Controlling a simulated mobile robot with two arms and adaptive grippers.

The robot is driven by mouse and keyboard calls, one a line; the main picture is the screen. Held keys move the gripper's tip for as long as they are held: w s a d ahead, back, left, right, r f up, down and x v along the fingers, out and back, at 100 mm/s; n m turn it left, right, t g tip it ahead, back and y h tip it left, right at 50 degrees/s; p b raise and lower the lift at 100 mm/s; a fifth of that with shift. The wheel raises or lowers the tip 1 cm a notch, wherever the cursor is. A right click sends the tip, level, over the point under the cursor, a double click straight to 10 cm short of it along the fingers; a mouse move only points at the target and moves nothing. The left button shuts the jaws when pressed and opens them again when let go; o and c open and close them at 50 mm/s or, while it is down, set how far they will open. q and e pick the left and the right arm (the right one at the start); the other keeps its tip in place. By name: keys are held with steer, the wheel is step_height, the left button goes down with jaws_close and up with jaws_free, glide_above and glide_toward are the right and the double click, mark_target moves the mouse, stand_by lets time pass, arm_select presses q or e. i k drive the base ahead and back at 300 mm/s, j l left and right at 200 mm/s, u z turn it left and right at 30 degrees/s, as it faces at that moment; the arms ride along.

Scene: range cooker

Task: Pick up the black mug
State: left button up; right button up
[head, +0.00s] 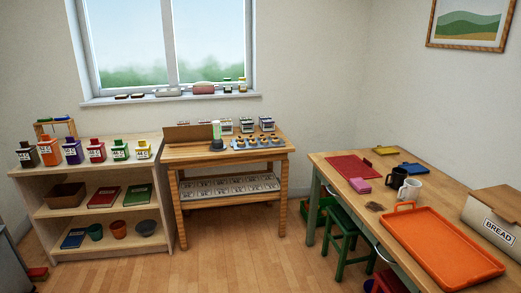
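The black mug (398,177) stands upright near the middle of the wooden table on the right. A white mug (409,190) stands just in front of it and to its right, and seems to cover part of it. The two look close together, and I cannot tell whether they touch. Neither of my grippers is in the head view.
An orange tray (443,246) fills the table's near part, beside a bread box (499,213). A red mat (348,168) and a pink block (360,185) lie left of the mugs. A green stool (347,235) stands at the table's left side. The wooden floor (222,255) is open.

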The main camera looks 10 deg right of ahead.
mark_target(398, 175)
steer(key=i+z, duration=0.35)
steer(key=i, duration=0.2)
steer(key=i+j+z, duration=0.1)
steer(key=i+z, duration=0.25)
steer(key=i, duration=0.15)
steer(key=i+j+z, duration=0.35)
steer(key=i, duration=0.15)
steer(key=l, duration=0.05)
